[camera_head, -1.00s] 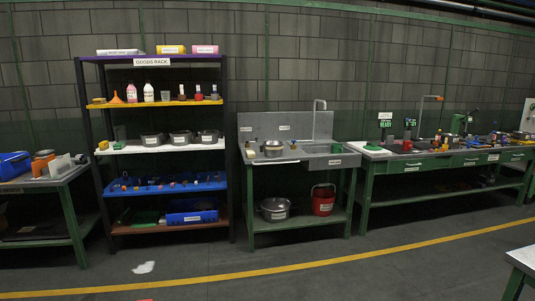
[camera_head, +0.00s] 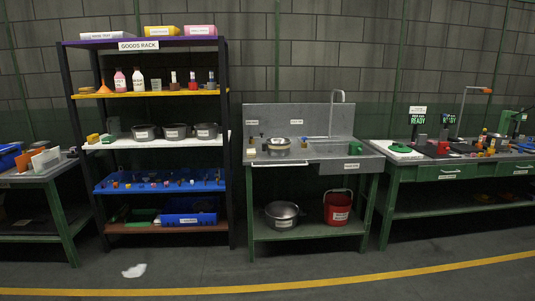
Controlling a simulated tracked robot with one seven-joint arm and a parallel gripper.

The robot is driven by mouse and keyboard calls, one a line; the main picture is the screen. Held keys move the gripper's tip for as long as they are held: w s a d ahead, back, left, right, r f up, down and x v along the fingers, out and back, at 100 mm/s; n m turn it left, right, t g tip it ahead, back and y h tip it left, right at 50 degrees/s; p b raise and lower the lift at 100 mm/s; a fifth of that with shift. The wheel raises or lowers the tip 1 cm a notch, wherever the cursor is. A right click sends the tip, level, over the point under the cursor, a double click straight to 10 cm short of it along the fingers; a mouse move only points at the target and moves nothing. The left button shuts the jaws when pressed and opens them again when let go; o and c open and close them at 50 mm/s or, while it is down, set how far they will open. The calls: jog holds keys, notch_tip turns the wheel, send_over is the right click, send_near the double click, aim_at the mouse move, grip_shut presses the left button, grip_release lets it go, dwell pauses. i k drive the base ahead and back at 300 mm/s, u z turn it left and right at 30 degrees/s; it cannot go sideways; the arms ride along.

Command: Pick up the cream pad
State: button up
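I cannot single out the cream pad with certainty. A small tan block (camera_head: 251,153) stands at the left end of the grey sink bench (camera_head: 318,157), beside a round metal pot (camera_head: 278,146); it is too small to tell if it is a pad. A yellow block (camera_head: 93,138) and a green block (camera_head: 107,138) lie at the left end of the rack's white shelf. My gripper is not in view.
The goods rack (camera_head: 145,46) stands left of the sink bench. A steel pot (camera_head: 282,214) and red bucket (camera_head: 338,208) sit on its lower shelf. A green workbench (camera_head: 450,171) is at right. A white scrap (camera_head: 134,270) lies on the otherwise clear floor.

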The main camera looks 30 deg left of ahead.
aim_at(251, 153)
jog(key=z, duration=1.15)
jog(key=i, duration=0.1)
jog(key=u, duration=2.85)
jog(key=i, duration=3.8)
jog(key=z, duration=0.9)
